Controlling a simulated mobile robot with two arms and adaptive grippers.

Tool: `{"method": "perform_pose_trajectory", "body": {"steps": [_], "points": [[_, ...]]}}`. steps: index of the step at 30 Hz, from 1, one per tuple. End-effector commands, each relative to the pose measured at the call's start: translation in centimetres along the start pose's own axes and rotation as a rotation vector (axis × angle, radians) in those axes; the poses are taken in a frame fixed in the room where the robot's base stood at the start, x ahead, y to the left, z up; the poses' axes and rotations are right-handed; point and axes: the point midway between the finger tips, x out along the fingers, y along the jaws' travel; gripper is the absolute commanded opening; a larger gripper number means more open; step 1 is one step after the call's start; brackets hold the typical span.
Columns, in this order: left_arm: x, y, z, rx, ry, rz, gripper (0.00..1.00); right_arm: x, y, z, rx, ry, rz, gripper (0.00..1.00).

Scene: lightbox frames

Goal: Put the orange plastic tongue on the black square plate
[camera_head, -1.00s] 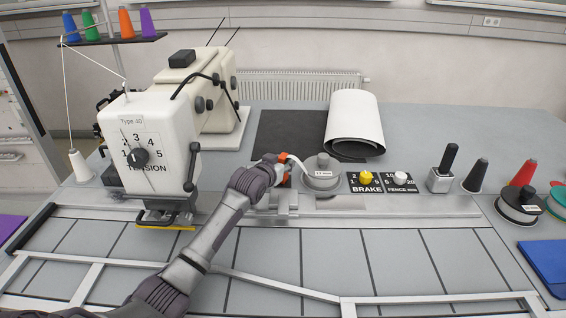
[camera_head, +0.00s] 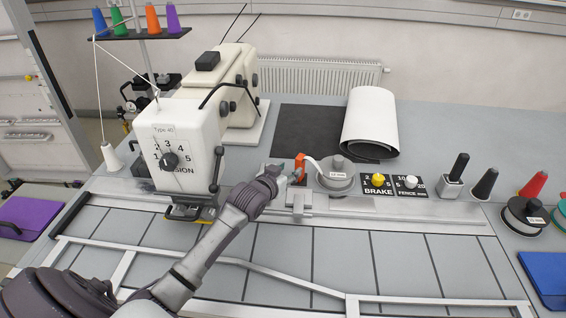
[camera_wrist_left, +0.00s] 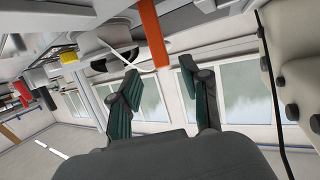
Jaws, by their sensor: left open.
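The orange tongue (camera_head: 300,166) is a narrow upright strip at the metal guide, left of the grey reel. A white tape runs from the reel towards it. In the left wrist view the tongue (camera_wrist_left: 153,35) shows large, its end near the gap between the fingertips. My left gripper (camera_head: 283,175) is open and empty, just left of the tongue; its two green-padded fingers (camera_wrist_left: 160,78) are apart. The black square plate (camera_head: 300,125) lies flat on the table behind the guide, its right part next to a white roll. My right gripper is not in view.
A white sewing machine (camera_head: 185,140) stands left of my gripper. The grey reel (camera_head: 335,178) and a panel with yellow and white knobs (camera_head: 378,181) are on the right. The white roll (camera_head: 370,120) stands beside the plate, whose visible surface is clear.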

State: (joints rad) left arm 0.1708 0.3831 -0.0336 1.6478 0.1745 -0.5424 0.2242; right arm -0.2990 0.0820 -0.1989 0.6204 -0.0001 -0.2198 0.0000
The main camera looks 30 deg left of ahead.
Motion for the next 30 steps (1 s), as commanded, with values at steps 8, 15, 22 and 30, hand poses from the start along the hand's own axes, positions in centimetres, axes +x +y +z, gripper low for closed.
{"method": "perform_pose_trajectory", "body": {"steps": [8,15,22,30], "points": [[-2.9,0.0,-0.1,0.0,-0.001,0.0,0.47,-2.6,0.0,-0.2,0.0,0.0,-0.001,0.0],[-3.1,0.0,0.0,0.0,0.001,0.0,0.47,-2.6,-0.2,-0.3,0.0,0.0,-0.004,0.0],[-3.1,0.0,0.0,0.0,0.0,0.0,0.47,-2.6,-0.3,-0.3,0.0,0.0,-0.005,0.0],[-3.1,0.0,0.1,0.0,0.0,0.0,0.47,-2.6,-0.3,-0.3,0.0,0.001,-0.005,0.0]]}}
